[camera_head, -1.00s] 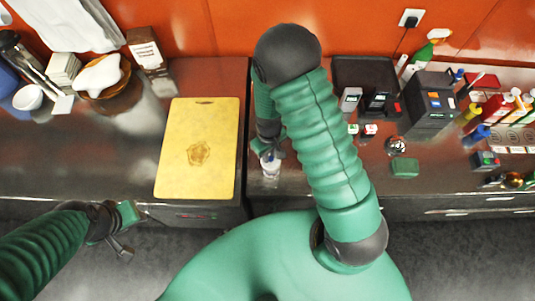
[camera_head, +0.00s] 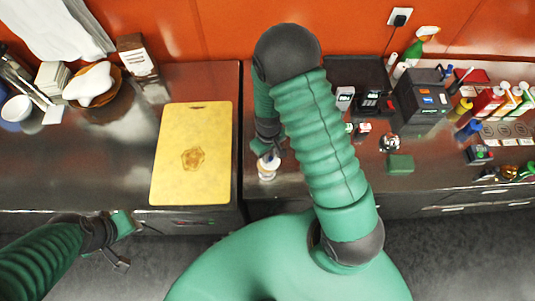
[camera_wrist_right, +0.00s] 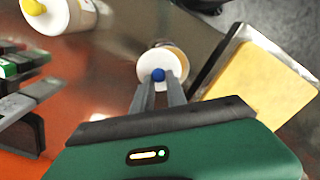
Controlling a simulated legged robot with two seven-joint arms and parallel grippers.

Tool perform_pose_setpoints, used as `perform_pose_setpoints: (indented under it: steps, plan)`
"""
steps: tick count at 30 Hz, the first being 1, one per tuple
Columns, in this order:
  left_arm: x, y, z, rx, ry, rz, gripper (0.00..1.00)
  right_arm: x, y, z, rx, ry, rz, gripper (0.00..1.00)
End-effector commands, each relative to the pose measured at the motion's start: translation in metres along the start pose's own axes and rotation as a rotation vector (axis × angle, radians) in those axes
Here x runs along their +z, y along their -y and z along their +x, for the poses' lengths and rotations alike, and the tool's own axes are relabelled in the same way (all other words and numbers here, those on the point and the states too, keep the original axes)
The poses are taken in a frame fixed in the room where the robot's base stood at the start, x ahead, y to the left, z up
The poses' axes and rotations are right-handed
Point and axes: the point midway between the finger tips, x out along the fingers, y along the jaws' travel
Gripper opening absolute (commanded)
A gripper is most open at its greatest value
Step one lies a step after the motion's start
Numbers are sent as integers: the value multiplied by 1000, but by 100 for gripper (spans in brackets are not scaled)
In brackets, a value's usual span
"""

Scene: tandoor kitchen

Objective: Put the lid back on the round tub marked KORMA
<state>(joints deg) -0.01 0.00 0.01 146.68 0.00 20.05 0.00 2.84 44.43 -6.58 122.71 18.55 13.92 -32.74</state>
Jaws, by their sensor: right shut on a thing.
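My right gripper (camera_wrist_right: 158,88) is shut on the blue knob (camera_wrist_right: 158,75) of a round white lid (camera_wrist_right: 175,65). A brownish round edge shows just behind the lid, perhaps a tub's; I cannot tell whether lid and tub touch. In the head view my right gripper (camera_head: 268,153) is over the counter, partly hidden by my arm, with a small white round thing (camera_head: 267,173) at its tips. No KORMA marking is readable. A white tub with a yellow knob (camera_wrist_right: 58,14) stands at the upper left of the wrist view. My left gripper (camera_head: 122,240) is off the counter's front edge; its jaws are unclear.
A yellow board (camera_head: 191,155) lies left of my right gripper. A green block (camera_head: 400,164), a black machine (camera_head: 422,97) and several bottles stand to the right. A brown bowl (camera_head: 105,98) is at the left. Bare counter lies between bowl and board.

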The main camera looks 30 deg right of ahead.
Motion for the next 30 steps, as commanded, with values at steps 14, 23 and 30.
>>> perform_pose_setpoints:
  steps: [14,23,30]
  plan:
    - [0,0,0,0,0,0,36,0,0,0,-1,1,0,0]
    - [0,0,-1,0,0,0,36,0,7,2,-1,1,-1,0]
    - [0,0,-1,0,0,0,36,0,7,2,-1,1,0,0]
